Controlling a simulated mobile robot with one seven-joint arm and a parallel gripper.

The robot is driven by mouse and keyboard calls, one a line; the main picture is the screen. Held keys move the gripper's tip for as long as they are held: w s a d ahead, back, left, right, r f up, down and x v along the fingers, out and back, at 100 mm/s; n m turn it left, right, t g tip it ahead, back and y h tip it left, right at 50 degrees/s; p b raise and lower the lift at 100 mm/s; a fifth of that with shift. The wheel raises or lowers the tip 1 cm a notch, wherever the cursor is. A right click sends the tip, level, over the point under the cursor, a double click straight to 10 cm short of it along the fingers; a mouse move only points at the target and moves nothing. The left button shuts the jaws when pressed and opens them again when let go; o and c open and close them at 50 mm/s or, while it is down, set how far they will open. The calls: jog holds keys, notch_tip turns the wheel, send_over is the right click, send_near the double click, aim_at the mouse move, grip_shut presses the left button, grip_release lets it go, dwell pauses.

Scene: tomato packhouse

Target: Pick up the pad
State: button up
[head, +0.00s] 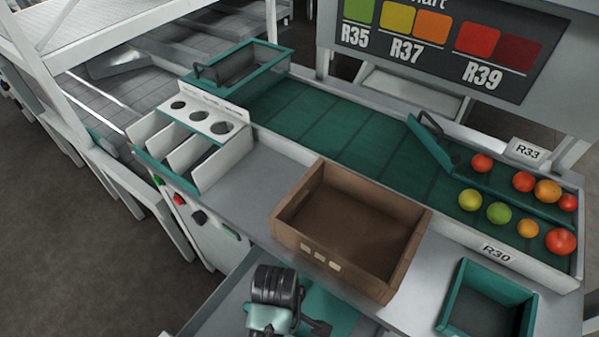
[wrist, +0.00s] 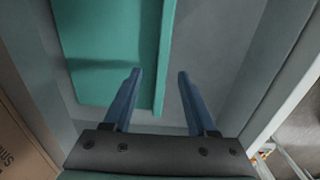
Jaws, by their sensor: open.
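A flat teal slab, which I take to be the pad (wrist: 105,50), lies on the grey floor of a shallow bin (wrist: 215,50) in the wrist view. Part of it also shows in the head view (head: 343,316) at the bottom, partly hidden by my arm. My gripper (wrist: 160,73) is open and empty, with two blue fingers. The left finger appears over the slab and the right finger over bare grey floor, so the slab's right edge runs between them. I cannot tell how high the fingertips are above it.
A brown crate (head: 287,222) stands on the grey ledge beside my arm. A teal bin (head: 452,296) is at the right. Several tomatoes sit on the green conveyor (head: 350,138) behind. Bin walls stand close on both sides of my gripper. Brown cardboard (wrist: 18,140) shows at the wrist view's left.

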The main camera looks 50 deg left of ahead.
jog(key=f, duration=0.5)
jog(key=shift+s+d+f, duration=0.1)
jog(key=shift+d, duration=0.25)
jog(key=shift+c, duration=0.3)
grip_shut()
